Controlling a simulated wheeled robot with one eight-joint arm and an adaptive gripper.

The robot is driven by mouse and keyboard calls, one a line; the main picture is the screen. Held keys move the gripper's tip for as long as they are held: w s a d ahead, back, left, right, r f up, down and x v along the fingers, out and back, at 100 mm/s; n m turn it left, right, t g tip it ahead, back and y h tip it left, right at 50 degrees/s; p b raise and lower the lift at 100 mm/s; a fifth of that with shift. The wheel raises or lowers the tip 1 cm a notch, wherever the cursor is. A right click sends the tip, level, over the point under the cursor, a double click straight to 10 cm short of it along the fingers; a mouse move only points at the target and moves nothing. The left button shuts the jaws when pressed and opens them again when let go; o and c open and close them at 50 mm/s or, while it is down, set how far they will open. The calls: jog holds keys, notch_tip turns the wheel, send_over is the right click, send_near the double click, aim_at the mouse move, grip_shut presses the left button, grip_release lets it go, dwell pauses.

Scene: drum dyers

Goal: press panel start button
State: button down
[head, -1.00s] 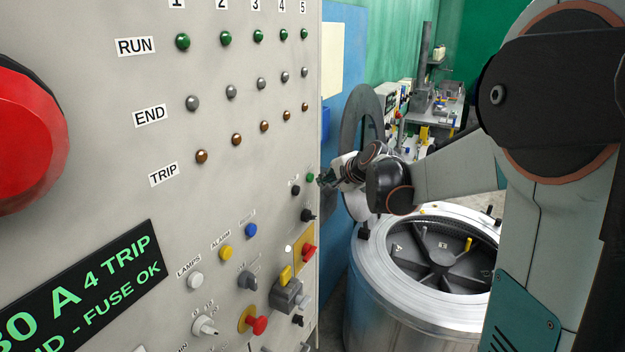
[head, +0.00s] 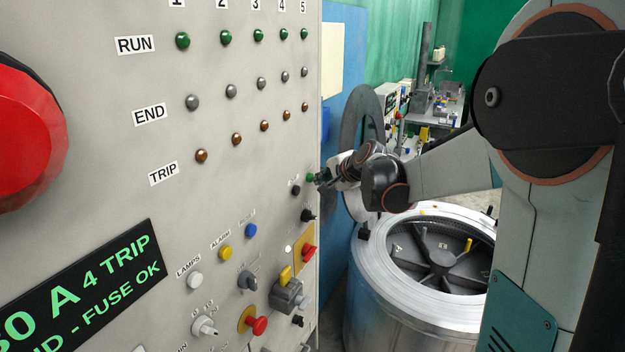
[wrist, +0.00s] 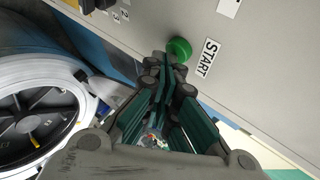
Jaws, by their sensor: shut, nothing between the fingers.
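The green start button (head: 310,177) is on the right part of the grey control panel (head: 120,110) in the head view. In the wrist view the green button (wrist: 179,49) stands beside a white label (wrist: 207,58) reading START. My gripper (head: 319,178) is shut and empty, with its fingertips at the button in the head view. In the wrist view my gripper's tips (wrist: 168,60) overlap the button's lower edge. I cannot tell whether they touch it or whether the button is pushed in.
A black button (head: 295,190) and a black knob (head: 308,215) sit just below the green button. A red button (head: 308,252) on a yellow plate is lower down. The round metal drum (head: 385,295) stands beside the panel, below my arm.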

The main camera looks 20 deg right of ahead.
jog(key=shift+w+a, duration=0.2)
jog(key=shift+w, duration=0.05)
jog(key=shift+s+d, duration=0.1)
jog(key=shift+s, duration=0.05)
dwell(0.5)
jog(key=shift+s+d, duration=0.45)
jog(key=shift+s, duration=0.15)
jog(key=shift+s+d, duration=0.8)
jog(key=shift+s, duration=0.2)
jog(key=shift+s+d, duration=0.75)
jog(key=shift+s, duration=0.25)
